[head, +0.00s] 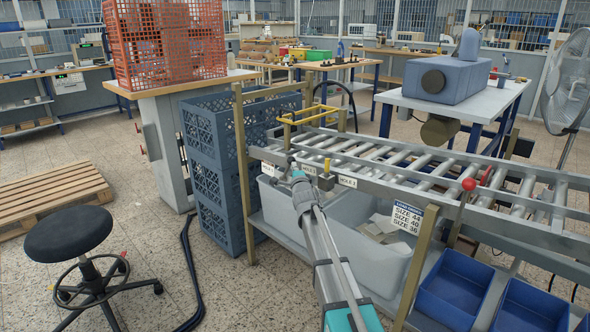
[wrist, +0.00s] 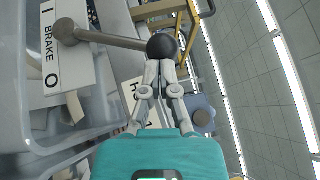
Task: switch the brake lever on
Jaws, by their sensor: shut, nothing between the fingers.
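The brake lever shows in the wrist view, with a dark ball knob (wrist: 162,46) and a metal rod (wrist: 112,39) running left to a round pivot. Beside the pivot is a white BRAKE plate (wrist: 52,55), with I at its upper end and O at its lower end in the picture. The rod points right, slanting slightly down. My gripper (wrist: 158,67) is shut and empty, its fingertips right at the knob's lower edge; I cannot tell whether they touch. In the head view my gripper (head: 299,177) is at the roller conveyor's near side; the lever is hard to make out there.
The roller conveyor (head: 430,185) runs to the right, with grey bins (head: 355,240) below it. A separate red-knobbed lever (head: 468,184) stands on its near side. Stacked blue crates (head: 215,160) are left of my gripper. A stool (head: 70,234) and pallet (head: 50,190) are farther left.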

